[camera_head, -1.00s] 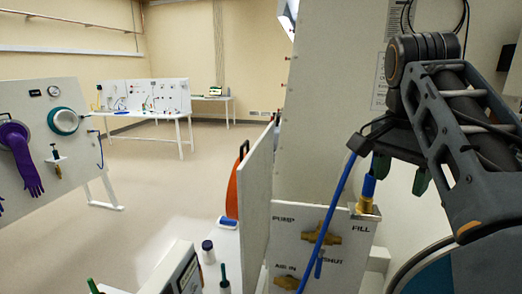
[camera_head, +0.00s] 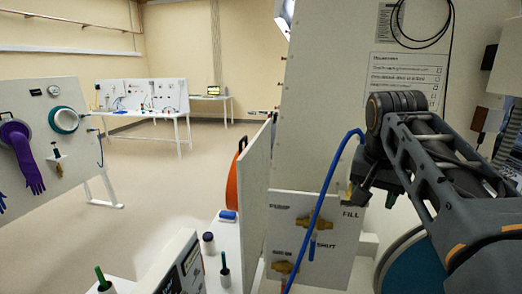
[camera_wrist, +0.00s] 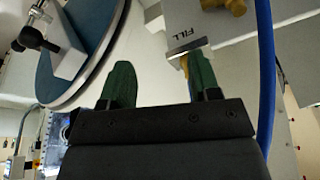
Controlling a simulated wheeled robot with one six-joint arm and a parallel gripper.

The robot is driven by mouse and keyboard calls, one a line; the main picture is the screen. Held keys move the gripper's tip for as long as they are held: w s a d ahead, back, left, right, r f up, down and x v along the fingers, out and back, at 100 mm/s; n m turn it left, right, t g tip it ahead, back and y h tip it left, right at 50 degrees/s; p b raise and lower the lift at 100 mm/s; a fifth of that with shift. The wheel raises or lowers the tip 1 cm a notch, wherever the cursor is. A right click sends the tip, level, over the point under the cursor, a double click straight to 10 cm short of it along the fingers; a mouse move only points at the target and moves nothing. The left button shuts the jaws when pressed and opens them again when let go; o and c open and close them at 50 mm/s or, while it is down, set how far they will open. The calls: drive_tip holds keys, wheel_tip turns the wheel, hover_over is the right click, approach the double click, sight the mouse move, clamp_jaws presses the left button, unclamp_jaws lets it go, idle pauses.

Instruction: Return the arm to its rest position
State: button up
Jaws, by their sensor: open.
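My gripper (camera_head: 378,192) is at the right in the head view, in front of the upper right corner of the valve panel (camera_head: 338,262). A green fingertip shows below its body. The right finger overlaps the edge of the panel near the FILL label (camera_wrist: 157,43). The fitting by FILL is mostly hidden behind my gripper in the head view. I cannot tell whether the gripper touches it.
A blue hose (camera_head: 322,200) rises from the panel's front to beside my wrist. A round blue disc port (camera_head: 414,262) lies below my arm. A white upright board (camera_head: 256,195) stands left of the panel. Open floor (camera_head: 165,185) lies to the left, before a glove panel (camera_head: 50,130).

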drive_tip(key=s+a+f+n, duration=0.2)
drive_tip(key=s+f, duration=0.1)
drive_tip(key=f, duration=0.5)
drive_tip(key=s+a+f+n+t+y+b, duration=0.1)
drive_tip(key=s+a+f+n, duration=0.1)
drive_tip(key=f, duration=0.6)
drive_tip(key=s+a+f+n+b, duration=0.1)
drive_tip(key=s+a+f+n, duration=0.1)
drive_tip(key=s+f, duration=0.2)
wheel_tip(320, 180, down, 4)
drive_tip(key=shift+s+r+t, duration=0.1)
drive_tip(key=shift+s+t, duration=0.2)
drive_tip(key=shift+s, duration=0.1)
